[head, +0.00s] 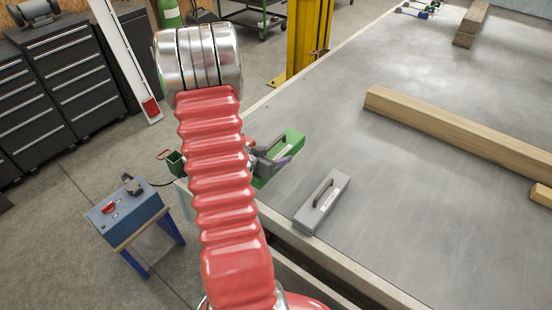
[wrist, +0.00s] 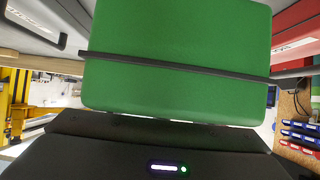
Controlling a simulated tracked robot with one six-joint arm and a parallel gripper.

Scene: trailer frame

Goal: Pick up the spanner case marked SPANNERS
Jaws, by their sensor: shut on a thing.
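A green case (head: 290,145) with a pale label is near the long edge of the grey table, partly hidden behind my arm. Its lettering is too small to read. My gripper (head: 268,163) is shut on this case. In the wrist view the green case (wrist: 180,40) fills the upper middle, with a thin dark bar across it. I cannot tell whether it is clear of the table. A grey case (head: 322,203) with a dark handle and a pale label lies on the table to the right. Which case is marked SPANNERS cannot be read.
The grey table (head: 420,190) has free room beyond the grey case. A long timber beam (head: 460,135) lies across it at right. A yellow post (head: 305,40) stands by its far edge. A blue box (head: 125,212) sits on a stool at left. A red thing (wrist: 298,30) flanks the green case.

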